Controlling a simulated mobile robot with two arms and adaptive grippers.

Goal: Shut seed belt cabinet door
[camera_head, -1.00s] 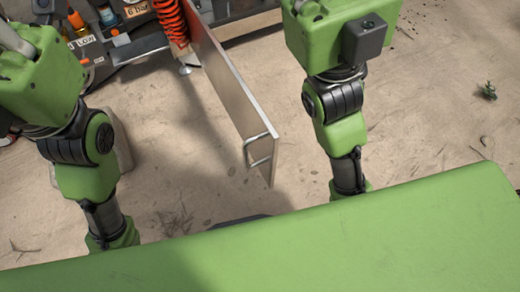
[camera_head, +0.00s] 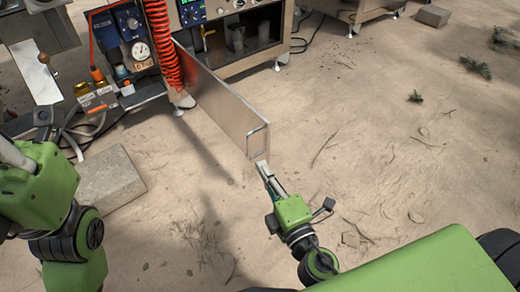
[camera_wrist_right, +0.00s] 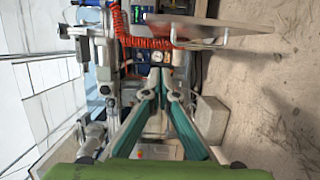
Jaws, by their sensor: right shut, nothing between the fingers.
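The cabinet door (camera_head: 215,104), a flat metal panel, stands open in the head view, jutting out from the machine toward me. Its bar handle (camera_head: 256,141) is at the near end. The machine's cabinet (camera_head: 245,62) is behind it, with a dark opening. My right gripper (camera_head: 262,165) is shut and empty, its tips just below the door's near end; I cannot tell whether they touch. In the right wrist view, the gripper (camera_wrist_right: 160,78) points at the machine, with the door (camera_wrist_right: 235,36) and handle (camera_wrist_right: 190,45) above right. My left gripper is out of view.
A coiled red hose (camera_head: 163,45) hangs by the door's hinge end. Gauges and bottles (camera_head: 128,62) stand left of it. A concrete block (camera_head: 110,181) lies on the sandy ground at left. Ground to the right is mostly clear, with small plants (camera_head: 475,68).

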